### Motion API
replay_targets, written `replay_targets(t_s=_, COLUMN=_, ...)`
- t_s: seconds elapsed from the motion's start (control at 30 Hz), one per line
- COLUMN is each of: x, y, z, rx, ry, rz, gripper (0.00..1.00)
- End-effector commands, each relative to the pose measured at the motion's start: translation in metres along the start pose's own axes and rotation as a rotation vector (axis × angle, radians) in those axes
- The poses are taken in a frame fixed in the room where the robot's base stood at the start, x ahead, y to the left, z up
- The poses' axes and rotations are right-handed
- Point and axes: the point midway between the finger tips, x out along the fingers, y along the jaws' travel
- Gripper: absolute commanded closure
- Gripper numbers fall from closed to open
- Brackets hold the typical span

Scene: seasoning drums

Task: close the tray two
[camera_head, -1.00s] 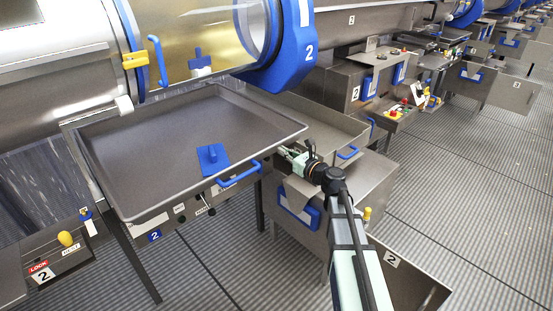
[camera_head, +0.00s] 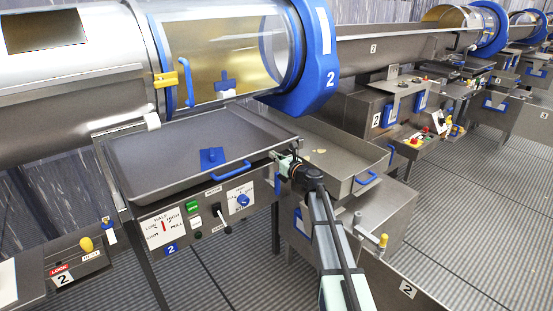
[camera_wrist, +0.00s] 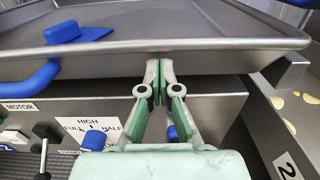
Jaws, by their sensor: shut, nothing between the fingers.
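The wide grey tray (camera_head: 150,160) of station 2 sits below the drum, with a blue handle (camera_head: 231,171) on its front edge and a blue piece (camera_head: 212,158) lying flat inside. My gripper (camera_head: 278,157) is at the front right of the tray, right of the handle. In the wrist view my gripper (camera_wrist: 160,64) has its fingertips together, empty, at the tray's front wall (camera_wrist: 210,46); they look to touch it or nearly so. The handle (camera_wrist: 30,88) is to their left. The tray's back edge is partly hidden under the drum.
A control panel (camera_head: 210,228) with a green button, black lever and blue knob is below the tray front. A second metal bin (camera_head: 345,155) with a blue handle stands right of my gripper. The drum's blue ring (camera_head: 310,60) is above. Floor is open at right.

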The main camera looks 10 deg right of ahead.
Motion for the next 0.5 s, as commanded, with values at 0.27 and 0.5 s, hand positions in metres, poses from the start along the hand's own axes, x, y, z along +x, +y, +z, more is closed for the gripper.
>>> replay_targets(t_s=0.27, x=0.0057, y=-0.002, z=0.0029, rx=0.002, ry=-0.004, rz=-0.002, gripper=1.0)
replay_targets(t_s=0.5, x=-0.0008, y=-0.0013, z=0.004, rx=0.002, ry=-0.006, rz=-0.002, gripper=1.0)
